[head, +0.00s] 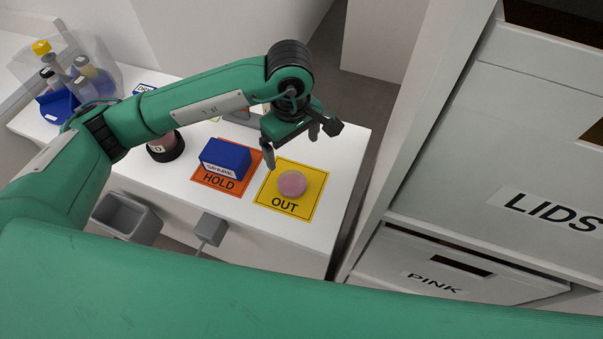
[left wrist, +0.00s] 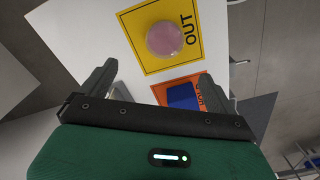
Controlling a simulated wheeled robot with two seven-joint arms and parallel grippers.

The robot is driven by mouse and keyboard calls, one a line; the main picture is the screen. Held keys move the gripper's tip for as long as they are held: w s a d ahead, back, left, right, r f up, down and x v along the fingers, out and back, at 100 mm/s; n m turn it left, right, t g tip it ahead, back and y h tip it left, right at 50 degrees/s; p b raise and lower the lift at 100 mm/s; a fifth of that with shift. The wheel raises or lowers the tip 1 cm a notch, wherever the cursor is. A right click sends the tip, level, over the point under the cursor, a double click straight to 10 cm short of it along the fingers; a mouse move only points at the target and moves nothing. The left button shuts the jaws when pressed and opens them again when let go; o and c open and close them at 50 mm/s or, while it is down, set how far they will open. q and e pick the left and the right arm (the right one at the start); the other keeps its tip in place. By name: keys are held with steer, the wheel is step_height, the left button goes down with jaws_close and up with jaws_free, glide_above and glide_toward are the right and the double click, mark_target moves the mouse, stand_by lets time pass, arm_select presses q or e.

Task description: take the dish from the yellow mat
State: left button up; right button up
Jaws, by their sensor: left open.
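A small round pink dish (head: 292,183) sits on the yellow mat (head: 312,207) marked OUT, near the right end of the white counter. In the left wrist view the dish (left wrist: 165,39) lies on the yellow mat (left wrist: 133,24), beyond my fingertips and between their lines. My left gripper (head: 292,145) is open and empty, above and behind the dish in the head view. It also shows in the left wrist view (left wrist: 158,85) with its fingers wide apart. It does not touch the dish. My right gripper is not seen.
A blue box (head: 226,156) sits on the orange HOLD mat (head: 212,183) just left of the yellow mat. A dark-based jar (head: 166,149) and a blue holder with bottles (head: 58,104) stand further left. White drawers (head: 480,215) rise on the right.

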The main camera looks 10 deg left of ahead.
mark_target(290, 181)
arm_select(q)
steer(key=f, duration=0.3)
steer(key=f+p, duration=0.1)
steer(key=f, duration=0.2)
steer(key=shift+s+a+f, duration=0.1)
steer(key=shift+s, duration=0.1)
steer(key=shift+f, duration=0.35)
steer(key=shift+s+a+f+p, duration=0.1)
steer(key=shift+a+f+p, duration=0.05)
steer(key=shift+f+p, duration=0.75)
step_height(290, 181, down, 3)
steer(key=shift+a+f+p, duration=0.1)
steer(key=shift+a+p, duration=0.05)
steer(key=shift+p, duration=0.5)
steer(key=shift+f, duration=0.25)
steer(key=c, duration=1)
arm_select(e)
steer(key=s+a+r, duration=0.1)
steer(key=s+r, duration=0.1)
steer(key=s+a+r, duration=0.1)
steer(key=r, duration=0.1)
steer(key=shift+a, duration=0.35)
